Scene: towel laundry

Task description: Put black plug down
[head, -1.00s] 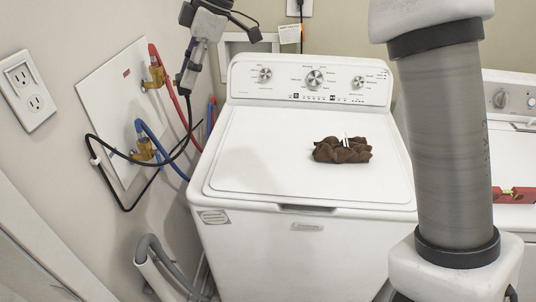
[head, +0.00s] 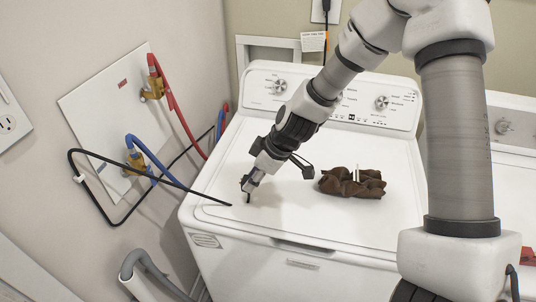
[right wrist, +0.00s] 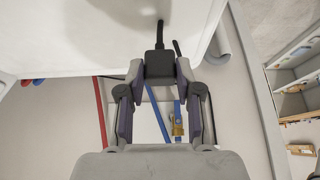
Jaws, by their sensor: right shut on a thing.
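My right gripper (head: 248,187) is low over the left part of the white washer's lid (head: 290,212). It is shut on the black plug (right wrist: 159,64), which sits between both fingertips in the right wrist view, with its cord running up from it. In the head view the plug is small and mostly hidden by the fingers, and I cannot tell whether it touches the lid. The black cord (head: 150,172) loops from the wall and reaches over the lid's left edge. My left gripper is not in view.
A crumpled brown towel (head: 352,183) lies on the lid, right of my gripper. Red (head: 172,105) and blue (head: 150,145) hoses run from wall valves at left. A grey drain hose (head: 150,265) stands beside the washer. The lid's front middle is clear.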

